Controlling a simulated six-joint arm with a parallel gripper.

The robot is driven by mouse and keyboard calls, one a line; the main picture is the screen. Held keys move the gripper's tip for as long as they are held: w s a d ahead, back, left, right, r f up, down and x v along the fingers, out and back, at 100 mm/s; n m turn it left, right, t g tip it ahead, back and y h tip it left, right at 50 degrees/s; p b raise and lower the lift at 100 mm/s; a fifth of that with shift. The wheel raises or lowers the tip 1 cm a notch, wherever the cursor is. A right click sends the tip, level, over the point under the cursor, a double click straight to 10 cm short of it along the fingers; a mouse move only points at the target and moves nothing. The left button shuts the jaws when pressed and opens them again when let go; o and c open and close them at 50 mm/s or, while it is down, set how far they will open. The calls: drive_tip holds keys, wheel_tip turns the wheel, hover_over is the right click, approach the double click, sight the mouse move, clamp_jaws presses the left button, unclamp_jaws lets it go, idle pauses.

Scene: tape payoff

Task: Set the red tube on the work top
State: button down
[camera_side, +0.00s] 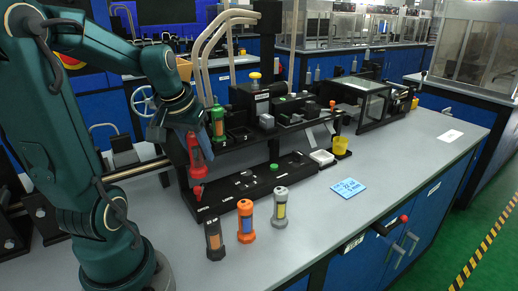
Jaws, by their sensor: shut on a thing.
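The red tube (197,156) hangs nearly upright, tilted slightly, at the left end of the black station. My gripper (188,127) is at its top end and is shut on it. The fingertips are small and partly hidden, so the exact grip is hard to see. The tube's lower end is close above a small red piece (198,191) at the station's left end; I cannot tell whether they touch. The grey work top (330,215) spreads in front and to the right.
A black tube (214,240), an orange tube (246,222) and a grey tube (280,208) stand upright on the work top. A green tube (218,122) stands in the station just right of the red one. A blue card (348,188) lies to the right. The front right is clear.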

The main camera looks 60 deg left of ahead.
drive_tip(key=w+r+m+h, duration=0.1)
drive_tip(key=w+r+m, duration=0.15)
drive_tip(key=w, duration=1.25)
drive_tip(key=w+d+f, duration=0.3)
drive_tip(key=d, duration=0.1)
drive_tip(key=w+d+f+m, duration=0.1)
drive_tip(key=w+d+f, duration=0.1)
drive_tip(key=d, duration=0.3)
drive_tip(key=w+d+f+m, duration=0.1)
drive_tip(key=w+d+f, duration=0.2)
drive_tip(key=d+f, duration=0.1)
drive_tip(key=shift+w+d+f+t+h, duration=0.3)
drive_tip(key=shift+w+d+t, duration=0.05)
drive_tip(key=shift+t, duration=0.05)
drive_tip(key=shift+f, duration=2)
